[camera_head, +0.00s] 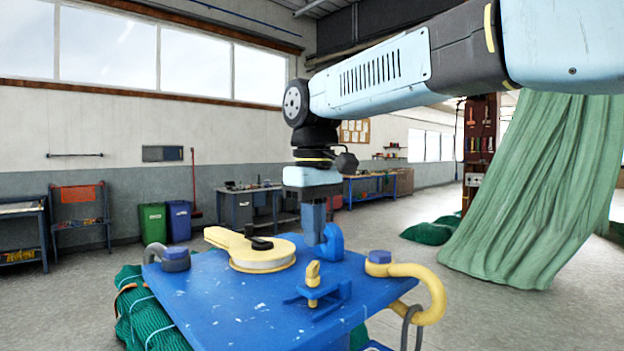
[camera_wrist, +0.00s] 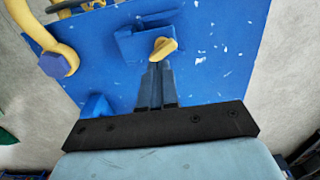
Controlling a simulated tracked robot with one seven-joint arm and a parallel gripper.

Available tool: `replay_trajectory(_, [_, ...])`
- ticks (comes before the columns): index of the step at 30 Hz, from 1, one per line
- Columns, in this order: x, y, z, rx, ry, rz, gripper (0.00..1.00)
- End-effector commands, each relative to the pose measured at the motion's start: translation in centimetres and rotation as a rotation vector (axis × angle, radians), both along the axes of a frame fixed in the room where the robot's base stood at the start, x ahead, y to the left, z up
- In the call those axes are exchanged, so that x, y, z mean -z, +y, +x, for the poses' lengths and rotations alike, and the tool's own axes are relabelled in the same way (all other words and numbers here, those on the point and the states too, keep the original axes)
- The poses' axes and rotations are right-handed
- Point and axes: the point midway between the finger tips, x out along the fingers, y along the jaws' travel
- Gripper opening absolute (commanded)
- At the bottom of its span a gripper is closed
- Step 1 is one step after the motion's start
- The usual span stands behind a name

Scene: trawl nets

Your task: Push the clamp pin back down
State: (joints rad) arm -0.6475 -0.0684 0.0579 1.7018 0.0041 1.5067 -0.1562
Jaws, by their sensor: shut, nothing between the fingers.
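The yellow clamp pin (camera_head: 313,275) stands upright with its knob above the small blue clamp bracket (camera_head: 334,292) on the blue plate (camera_head: 215,305). In the wrist view the pin (camera_wrist: 163,48) shows as a yellow knob beside the bracket (camera_wrist: 135,44), just past my fingertips. My gripper (camera_head: 313,241) points down and is shut with nothing in it. In the head view its tips are above and behind the pin. In the wrist view the closed fingers (camera_wrist: 158,68) line up with the knob, but I cannot tell whether they touch it. The pin's lower end is partly hidden.
A yellow round lever piece (camera_head: 262,258) lies on the plate to the left. A blue hook-shaped lug (camera_head: 331,243) stands close to my fingers. Yellow shackle (camera_head: 430,295) hangs at the right edge. Green netting (camera_head: 150,315) lies at the left; a large net (camera_head: 530,190) hangs behind.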

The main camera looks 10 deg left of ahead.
Motion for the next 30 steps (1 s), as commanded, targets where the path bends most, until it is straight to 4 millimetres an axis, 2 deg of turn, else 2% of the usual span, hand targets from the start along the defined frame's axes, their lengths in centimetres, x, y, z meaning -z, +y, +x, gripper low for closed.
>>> replay_trajectory(9, [-6.5,0.1,0.0,-0.001,-0.003,0.003,0.00])
replay_trajectory(15, [-9.3,0.1,0.0,0.000,-0.002,0.002,0.00])
replay_trajectory(21, [-10.5,0.0,0.1,0.001,-0.001,0.002,0.00])
replay_trajectory(25, [-10.6,-0.4,0.1,0.009,-0.005,0.002,0.00])
replay_trajectory(28, [-10.1,-1.8,0.1,0.042,-0.020,0.012,0.00])
replay_trajectory(30, [-9.4,-3.6,0.1,0.084,-0.040,0.024,0.00])
